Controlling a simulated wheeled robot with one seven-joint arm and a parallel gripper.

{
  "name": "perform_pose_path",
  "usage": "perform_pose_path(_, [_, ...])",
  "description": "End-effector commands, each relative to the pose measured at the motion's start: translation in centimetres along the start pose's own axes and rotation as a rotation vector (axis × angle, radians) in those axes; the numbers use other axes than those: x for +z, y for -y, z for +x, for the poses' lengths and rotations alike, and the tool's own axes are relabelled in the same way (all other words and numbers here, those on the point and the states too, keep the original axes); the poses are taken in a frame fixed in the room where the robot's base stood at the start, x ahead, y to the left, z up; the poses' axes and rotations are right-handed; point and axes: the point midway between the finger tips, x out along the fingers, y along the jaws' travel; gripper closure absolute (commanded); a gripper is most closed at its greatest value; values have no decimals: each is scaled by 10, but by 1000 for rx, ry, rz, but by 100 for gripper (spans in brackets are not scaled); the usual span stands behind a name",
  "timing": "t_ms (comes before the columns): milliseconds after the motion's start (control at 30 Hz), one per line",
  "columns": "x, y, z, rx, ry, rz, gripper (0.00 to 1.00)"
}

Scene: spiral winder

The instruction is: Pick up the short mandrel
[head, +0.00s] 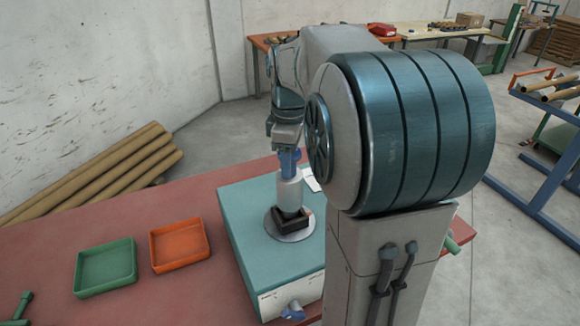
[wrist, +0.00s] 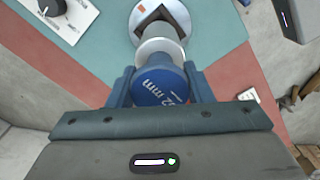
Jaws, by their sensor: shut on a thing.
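The short mandrel (head: 290,192) is a pale cylinder with a blue top end, upright over the dark square holder (head: 279,222) on the round grey plate of the teal winder box. I cannot tell whether its lower end rests in the holder or is just above it. In the wrist view the blue end of the mandrel (wrist: 158,87) carries white lettering ending in "2 mm". My gripper (head: 288,156) points down and is shut on this blue end. In the wrist view the two blue fingers of my gripper (wrist: 160,90) sit on either side of it.
The teal box (head: 250,215) has a knob (head: 294,310) on its front. A green tray (head: 105,267) and an orange tray (head: 180,246) lie to the left on the red table (head: 50,250). My arm hides the table's right part.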

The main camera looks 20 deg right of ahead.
Motion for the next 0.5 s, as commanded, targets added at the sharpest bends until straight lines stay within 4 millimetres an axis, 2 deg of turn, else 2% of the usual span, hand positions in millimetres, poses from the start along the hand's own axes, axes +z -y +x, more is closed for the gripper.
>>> perform_pose_path(200, [1, 0, -20, 4, -1, 1, 100])
perform_pose_path(500, [25, 20, -36, 4, -2, 3, 100])
